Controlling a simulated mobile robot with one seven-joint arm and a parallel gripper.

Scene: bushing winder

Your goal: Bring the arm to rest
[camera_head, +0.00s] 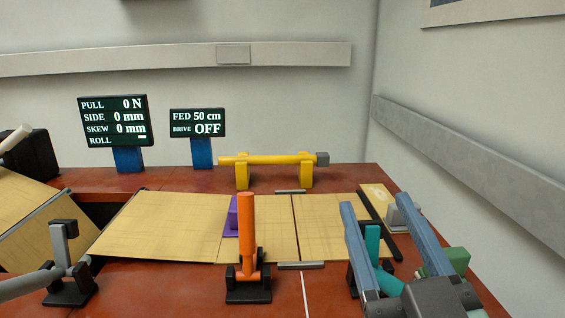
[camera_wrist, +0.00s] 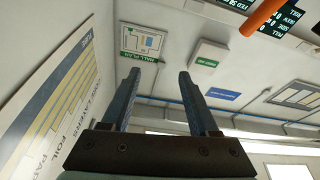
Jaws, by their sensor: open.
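My gripper (camera_head: 383,236) is at the lower right of the head view, with its two blue-grey fingers apart and nothing between them that it holds. Its fingers point up and away over the right end of the bench. A teal upright part (camera_head: 372,243) shows behind and between the fingers; I cannot tell whether it touches them. In the wrist view my gripper (camera_wrist: 157,75) is open and empty, facing the wall and ceiling. An orange bar (camera_wrist: 262,17) shows at the top right of that view.
An orange lever (camera_head: 247,232) stands upright at the front of the red-brown bench (camera_head: 180,290), beside a purple block (camera_head: 231,218). A yellow bar (camera_head: 270,160) rests on two yellow stands behind the tan sheet (camera_head: 160,228). A green block (camera_head: 457,260) sits right of my gripper. Two displays (camera_head: 113,121) stand at the back; one reads drive OFF.

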